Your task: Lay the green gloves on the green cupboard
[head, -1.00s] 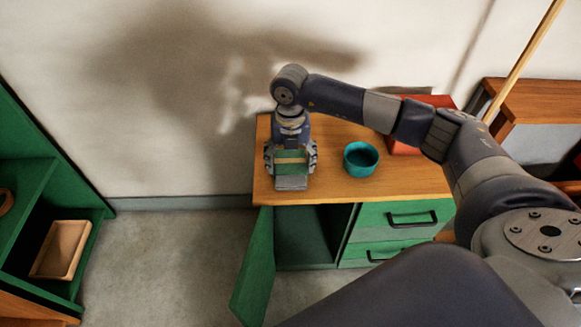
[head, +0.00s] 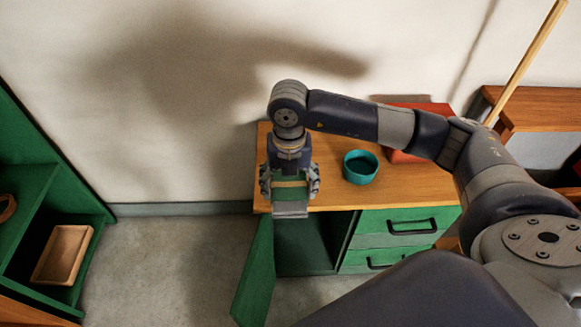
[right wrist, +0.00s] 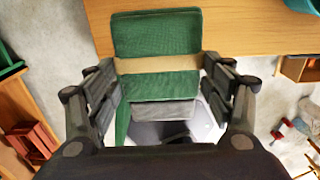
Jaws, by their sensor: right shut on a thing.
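The green gloves (head: 291,194) show as a flat bundle with green parts, a tan band and a grey end. They also fill the upper middle of the right wrist view (right wrist: 156,36). My right gripper (head: 289,184) is shut on them, with fingers on both sides. It holds them over the front left edge of the green cupboard (head: 400,226), which has a wooden top (head: 415,186). Whether the gloves touch the top, I cannot tell. My left gripper is not in view.
A teal bowl (head: 360,167) and a red box (head: 408,149) stand on the cupboard top, right of the gloves. The cupboard's green door (head: 256,275) hangs open below. A green shelf with a wooden tray (head: 62,254) stands at left.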

